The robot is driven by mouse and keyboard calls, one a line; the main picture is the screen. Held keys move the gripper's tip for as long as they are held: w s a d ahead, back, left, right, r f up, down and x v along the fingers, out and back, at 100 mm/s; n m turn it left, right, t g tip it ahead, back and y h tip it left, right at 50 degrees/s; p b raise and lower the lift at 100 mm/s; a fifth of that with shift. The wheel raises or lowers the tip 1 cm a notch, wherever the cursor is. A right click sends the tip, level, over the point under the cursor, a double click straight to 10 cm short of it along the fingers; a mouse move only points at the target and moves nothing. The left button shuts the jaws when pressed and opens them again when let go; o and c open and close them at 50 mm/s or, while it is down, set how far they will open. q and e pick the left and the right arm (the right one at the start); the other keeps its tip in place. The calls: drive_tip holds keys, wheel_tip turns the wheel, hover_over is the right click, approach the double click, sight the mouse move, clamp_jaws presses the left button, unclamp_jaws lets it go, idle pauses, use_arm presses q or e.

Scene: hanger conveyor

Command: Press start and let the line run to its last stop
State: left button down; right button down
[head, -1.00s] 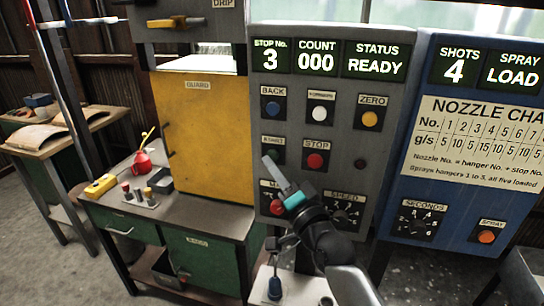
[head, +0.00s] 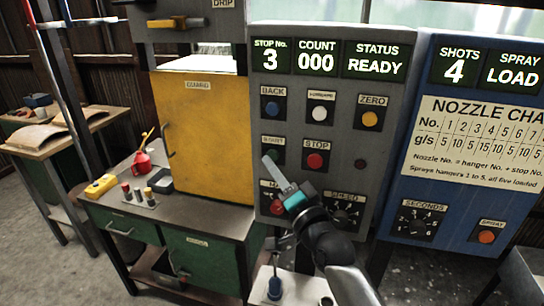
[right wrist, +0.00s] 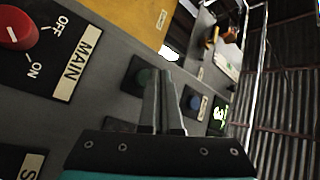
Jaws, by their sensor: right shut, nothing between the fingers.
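The grey control panel (head: 338,120) fills the middle of the head view. Its display (head: 320,59) reads stop No. 3, count 000, status READY. The dark green start button (head: 273,153) is at the panel's left, partly hidden by my right fingertips; it also shows in the right wrist view (right wrist: 142,76). My right gripper (head: 267,160) is shut and empty, its tips at the button's lower edge; I cannot tell whether they touch it. The red stop button (head: 315,161) is to the right. My left gripper is not in view.
The red MAIN knob (right wrist: 15,28) and speed dial (head: 343,215) sit below the buttons. Blue back (head: 272,109), white (head: 320,113) and yellow zero (head: 370,118) buttons are above. A blue spray cabinet (head: 455,150) stands right, a yellow guard (head: 205,135) left.

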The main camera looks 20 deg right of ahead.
drive_tip(key=shift+w+d, duration=0.1)
drive_tip(key=shift+w, duration=0.05)
idle(0.3)
drive_tip(key=shift+w+d, duration=0.15)
drive_tip(key=shift+w, duration=0.1)
